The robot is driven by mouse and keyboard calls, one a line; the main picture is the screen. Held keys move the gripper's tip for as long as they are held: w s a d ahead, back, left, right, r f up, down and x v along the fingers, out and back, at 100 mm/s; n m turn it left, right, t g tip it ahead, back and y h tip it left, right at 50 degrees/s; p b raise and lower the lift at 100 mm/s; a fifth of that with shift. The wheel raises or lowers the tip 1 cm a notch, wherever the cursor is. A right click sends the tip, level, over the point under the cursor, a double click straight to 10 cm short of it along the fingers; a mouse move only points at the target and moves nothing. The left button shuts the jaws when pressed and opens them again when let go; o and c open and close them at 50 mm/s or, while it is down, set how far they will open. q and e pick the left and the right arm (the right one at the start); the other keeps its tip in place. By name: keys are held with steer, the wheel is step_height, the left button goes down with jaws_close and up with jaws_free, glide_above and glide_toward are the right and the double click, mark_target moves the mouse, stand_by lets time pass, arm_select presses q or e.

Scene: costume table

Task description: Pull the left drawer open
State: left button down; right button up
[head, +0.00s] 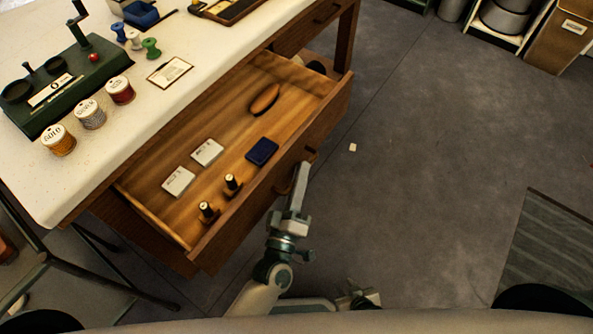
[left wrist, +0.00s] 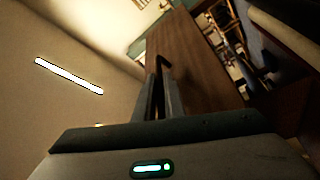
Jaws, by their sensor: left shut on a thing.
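The left drawer (head: 225,195) of the wooden table is pulled well out and its inside shows. My left gripper (head: 299,178) is at the drawer's front, shut on its dark bar handle (head: 311,154). In the left wrist view the fingers (left wrist: 160,93) close together on the handle (left wrist: 161,64), in front of the brown drawer front (left wrist: 190,60). The part of the handle between the fingers is hidden. My right gripper (head: 363,298) shows small at the bottom of the head view; its jaws are not clear.
The drawer holds two pale boxes, a navy box (head: 262,151), a brown brush (head: 264,99) and two small bottles. Thread spools (head: 121,90) and a green stand are on the white tabletop (head: 190,100). A second drawer (head: 305,30) is shut. The floor to the right is mostly clear.

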arm_select(q)
steer(key=c, duration=2.1)
jaws_free()
steer(key=shift+s+f, duration=0.1)
steer(key=shift+s, duration=0.05)
arm_select(e)
steer(key=shift+f, duration=0.1)
